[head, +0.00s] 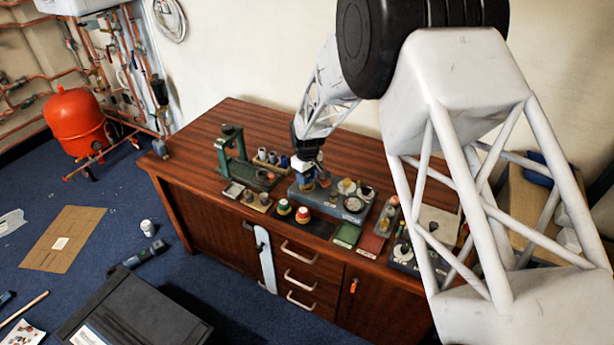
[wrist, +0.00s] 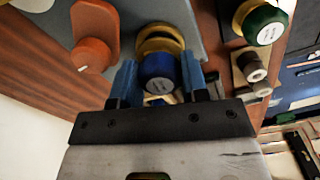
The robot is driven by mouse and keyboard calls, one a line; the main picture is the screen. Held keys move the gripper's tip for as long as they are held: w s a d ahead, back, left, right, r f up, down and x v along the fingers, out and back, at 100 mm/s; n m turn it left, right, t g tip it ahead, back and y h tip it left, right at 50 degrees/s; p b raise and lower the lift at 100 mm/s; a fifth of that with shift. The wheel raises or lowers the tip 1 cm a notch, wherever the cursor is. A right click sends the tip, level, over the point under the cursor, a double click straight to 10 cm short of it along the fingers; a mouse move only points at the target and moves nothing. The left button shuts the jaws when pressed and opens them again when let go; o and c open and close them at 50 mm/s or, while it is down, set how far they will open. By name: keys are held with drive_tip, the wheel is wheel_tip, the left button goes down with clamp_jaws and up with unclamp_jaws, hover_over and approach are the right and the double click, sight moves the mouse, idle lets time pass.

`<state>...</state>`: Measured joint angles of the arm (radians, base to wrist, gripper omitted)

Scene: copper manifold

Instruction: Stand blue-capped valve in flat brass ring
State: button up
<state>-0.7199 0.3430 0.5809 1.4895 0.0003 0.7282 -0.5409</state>
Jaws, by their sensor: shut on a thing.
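My gripper (head: 306,181) is low over the grey block (head: 333,206) on the wooden cabinet. In the wrist view its two blue fingers (wrist: 158,80) are shut on the blue-capped valve (wrist: 158,68), with the round cap facing the camera. Yellow brass rounds (wrist: 160,36) show just beyond the cap, over the grey surface. I cannot tell which part of them is the flat brass ring and which is the valve's body. Whether the valve touches the ring is hidden. In the head view the gripper covers most of the valve.
An orange part (wrist: 93,38) stands close beside the gripper in the wrist view. A green-and-white capped piece (wrist: 262,24) is on the other side. A green press-like stand (head: 232,155) is left of the block.

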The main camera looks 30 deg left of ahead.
drive_tip(key=shift+f, duration=0.45)
drive_tip(key=o, duration=0.7)
drive_tip(key=shift+r, duration=5.5)
